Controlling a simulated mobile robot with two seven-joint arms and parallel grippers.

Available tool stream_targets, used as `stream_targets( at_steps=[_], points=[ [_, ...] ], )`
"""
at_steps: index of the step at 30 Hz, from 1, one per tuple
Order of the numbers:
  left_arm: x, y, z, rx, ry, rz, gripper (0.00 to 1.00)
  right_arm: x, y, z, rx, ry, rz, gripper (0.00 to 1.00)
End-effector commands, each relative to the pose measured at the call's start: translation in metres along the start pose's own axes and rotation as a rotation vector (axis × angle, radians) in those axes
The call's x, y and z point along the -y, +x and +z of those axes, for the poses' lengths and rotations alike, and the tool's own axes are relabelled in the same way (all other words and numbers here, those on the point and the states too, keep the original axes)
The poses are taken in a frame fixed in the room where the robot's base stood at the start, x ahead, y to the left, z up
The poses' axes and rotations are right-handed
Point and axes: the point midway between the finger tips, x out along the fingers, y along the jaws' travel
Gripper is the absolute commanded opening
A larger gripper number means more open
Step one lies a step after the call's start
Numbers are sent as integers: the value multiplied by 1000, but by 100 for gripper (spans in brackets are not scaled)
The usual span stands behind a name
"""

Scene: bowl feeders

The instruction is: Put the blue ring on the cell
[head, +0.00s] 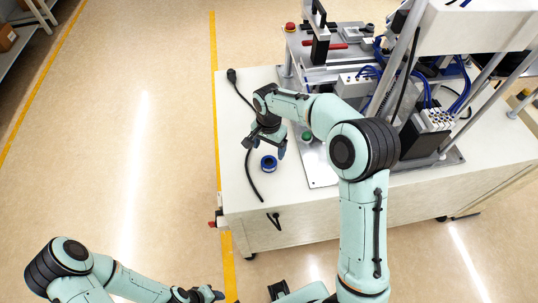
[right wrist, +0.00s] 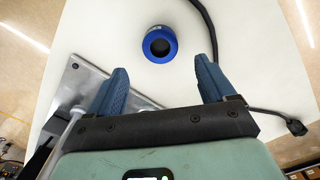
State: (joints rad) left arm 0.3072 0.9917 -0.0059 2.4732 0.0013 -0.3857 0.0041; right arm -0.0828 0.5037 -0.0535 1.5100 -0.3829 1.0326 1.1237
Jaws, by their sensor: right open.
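The blue ring (head: 268,163) lies on the white tabletop (head: 300,210) of the cell, left of the metal base plate. In the right wrist view the ring (right wrist: 173,42) shows its dark hole, ahead of the fingertips and between their lines. My right gripper (head: 266,147) is over the tabletop close to the ring; in the wrist view the right gripper (right wrist: 164,85) has its two blue fingers wide apart with nothing between them. The left gripper (head: 208,295) is at the bottom edge, away from the table; its jaws are not clear.
A black cable (head: 254,175) lies beside the ring and ends in a plug (head: 232,76). A green button (head: 306,136) and the metal plate (head: 322,172) are to the right. The cell's machine (head: 345,75) fills the back. The front left tabletop is mostly free.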

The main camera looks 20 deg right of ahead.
Motion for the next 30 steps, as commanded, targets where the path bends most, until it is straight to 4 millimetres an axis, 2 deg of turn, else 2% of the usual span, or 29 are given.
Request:
stream_targets(
  at_steps=[3, 9, 30],
  points=[
    [-1, -3, -1, -2, 1, 1, 43, 0, -22, 0, -2, 0, -2, 83],
    [-2, -4, -2, -3, 1, 1, 43, 0, -37, 0, 1, 0, 0, 83],
    [-2, -4, -2, -3, 1, 1, 43, 0, -38, 0, 1, 0, 1, 83]
  ],
)
